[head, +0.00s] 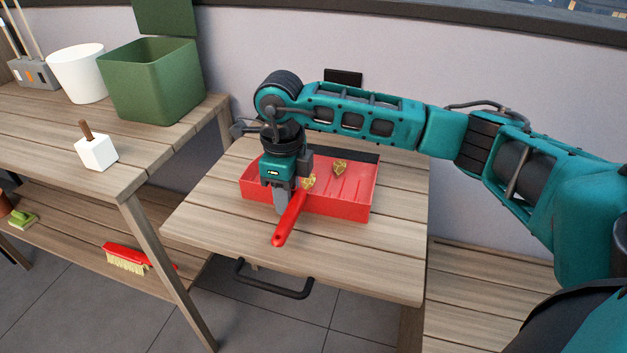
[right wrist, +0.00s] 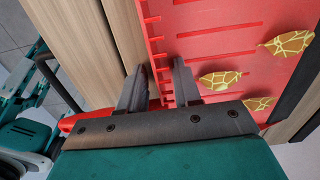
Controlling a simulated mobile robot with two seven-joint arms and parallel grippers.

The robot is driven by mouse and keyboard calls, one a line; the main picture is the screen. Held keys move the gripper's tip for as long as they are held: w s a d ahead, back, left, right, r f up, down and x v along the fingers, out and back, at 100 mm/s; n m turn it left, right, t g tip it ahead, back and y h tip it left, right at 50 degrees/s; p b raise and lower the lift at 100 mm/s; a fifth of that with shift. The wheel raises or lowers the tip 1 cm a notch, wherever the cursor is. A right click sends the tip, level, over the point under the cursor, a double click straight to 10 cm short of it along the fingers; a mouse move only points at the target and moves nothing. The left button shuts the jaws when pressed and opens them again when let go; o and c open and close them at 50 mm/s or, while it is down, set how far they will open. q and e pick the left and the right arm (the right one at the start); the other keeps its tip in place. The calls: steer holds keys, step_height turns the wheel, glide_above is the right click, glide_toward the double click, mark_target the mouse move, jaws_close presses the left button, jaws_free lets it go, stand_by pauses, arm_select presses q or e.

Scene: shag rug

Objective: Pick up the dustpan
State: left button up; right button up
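The red dustpan (head: 355,207) lies on the small wooden table, its handle (head: 289,220) pointing toward the front edge. Yellow-gold crumpled pieces (head: 340,167) lie in its pan. My right gripper (head: 281,208) points down at the pan's near side, beside the handle. In the right wrist view its two fingers (right wrist: 160,88) stand apart, with a toothed red edge of the dustpan (right wrist: 215,55) showing between and beyond them. Part of the handle (right wrist: 92,117) shows at the lower left; the rest is hidden behind the gripper. I cannot tell whether the fingers touch it. My left gripper is not in view.
A taller wooden table (head: 50,143) at left holds a green bin (head: 152,85), a white pot (head: 77,73) and a white block with a wooden stick (head: 96,152). A red brush (head: 126,258) lies on its lower shelf. The small table's front (head: 350,256) is bare.

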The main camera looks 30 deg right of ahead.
steer(key=shift+c, duration=0.4)
jaws_close()
steer(key=shift+r, duration=0.1)
